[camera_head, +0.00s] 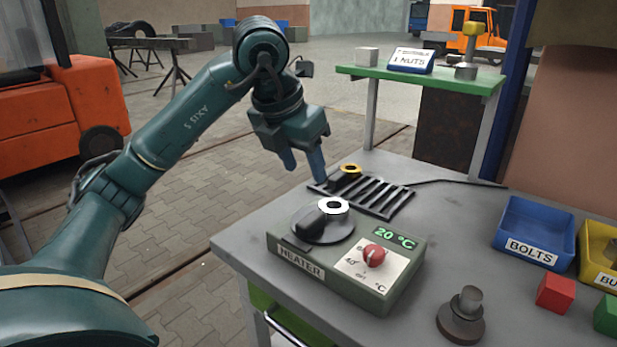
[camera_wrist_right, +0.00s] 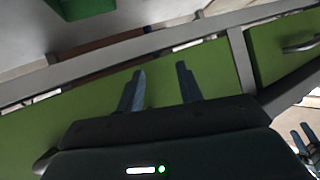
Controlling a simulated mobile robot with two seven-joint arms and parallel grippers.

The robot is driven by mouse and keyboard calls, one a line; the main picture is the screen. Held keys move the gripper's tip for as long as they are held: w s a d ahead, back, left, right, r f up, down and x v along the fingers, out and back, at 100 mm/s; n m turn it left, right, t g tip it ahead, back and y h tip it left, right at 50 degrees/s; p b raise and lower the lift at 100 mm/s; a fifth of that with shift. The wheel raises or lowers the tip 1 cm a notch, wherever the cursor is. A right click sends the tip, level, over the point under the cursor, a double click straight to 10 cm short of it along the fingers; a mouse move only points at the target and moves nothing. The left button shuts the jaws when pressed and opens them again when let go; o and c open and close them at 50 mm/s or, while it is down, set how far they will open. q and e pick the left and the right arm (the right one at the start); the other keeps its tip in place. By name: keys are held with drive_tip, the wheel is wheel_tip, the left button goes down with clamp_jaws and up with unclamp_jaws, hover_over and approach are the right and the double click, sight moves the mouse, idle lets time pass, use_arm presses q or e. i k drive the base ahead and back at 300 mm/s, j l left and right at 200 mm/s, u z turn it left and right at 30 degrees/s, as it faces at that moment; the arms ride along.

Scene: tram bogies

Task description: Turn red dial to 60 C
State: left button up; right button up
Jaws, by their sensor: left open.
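The red dial (camera_head: 374,255) sits on the white scale plate of the grey-green heater (camera_head: 318,284) in the head view. The green display (camera_head: 395,239) reads 20 °C. The dial's exact pointer direction is too small to tell. A silver ring (camera_head: 333,206) rests on the heater's dark round plate. My left gripper (camera_head: 305,173) is open and empty, behind and left of the heater, over the table's back edge near the rack. It is apart from the dial. My right gripper (camera_wrist_right: 160,68) shows in the right wrist view, fingers apart and empty, before a green panel.
A black rack (camera_head: 372,197) with a yellow-topped ring (camera_head: 350,171) lies behind the heater. A blue BOLTS bin (camera_head: 535,232), a red cube (camera_head: 555,293), a green cube (camera_head: 606,315) and a dark knobbed weight (camera_head: 462,315) stand at right. The table between heater and bin is clear.

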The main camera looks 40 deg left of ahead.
sight(373, 255)
drive_tip(key=k, duration=1)
